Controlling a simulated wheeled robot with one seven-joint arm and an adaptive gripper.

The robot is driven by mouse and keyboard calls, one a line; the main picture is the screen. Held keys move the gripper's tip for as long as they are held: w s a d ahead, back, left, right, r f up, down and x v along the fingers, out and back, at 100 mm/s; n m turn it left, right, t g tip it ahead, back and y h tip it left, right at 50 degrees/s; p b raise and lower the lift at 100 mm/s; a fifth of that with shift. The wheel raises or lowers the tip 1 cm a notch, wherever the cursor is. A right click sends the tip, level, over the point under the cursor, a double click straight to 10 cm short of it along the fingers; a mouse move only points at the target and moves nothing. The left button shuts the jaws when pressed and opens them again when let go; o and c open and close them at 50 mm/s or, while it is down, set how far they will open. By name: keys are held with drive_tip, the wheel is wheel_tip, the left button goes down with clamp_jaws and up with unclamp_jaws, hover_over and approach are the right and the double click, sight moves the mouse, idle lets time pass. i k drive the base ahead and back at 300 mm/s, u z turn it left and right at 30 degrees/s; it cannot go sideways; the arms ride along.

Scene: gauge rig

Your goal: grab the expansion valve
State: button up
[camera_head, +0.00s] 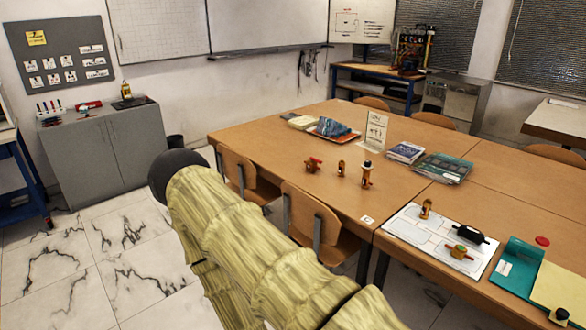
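Several small brass fittings stand on the wooden tables, and I cannot tell for certain which is the expansion valve. A taller brass fitting with a pale and dark top (366,175) stands upright on the table. To its left are a small brass fitting (341,168) and a brass valve with a red handle (313,165). My sleeved arm crosses the lower middle; my gripper is not visible.
Wooden chairs (312,222) stand along the table's near side, close to my arm. Books (405,152), a plastic-wrapped pack (442,167) and a standing sign (376,130) are on the table. A teal folder (516,268) lies at right. Marble floor at left is clear.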

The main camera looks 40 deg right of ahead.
sight(365, 184)
drive_tip(key=u, duration=0.15)
drive_tip(key=i, duration=1.35)
drive_tip(key=z, duration=1.1)
drive_tip(key=i, duration=0.75)
drive_tip(key=z, duration=0.85)
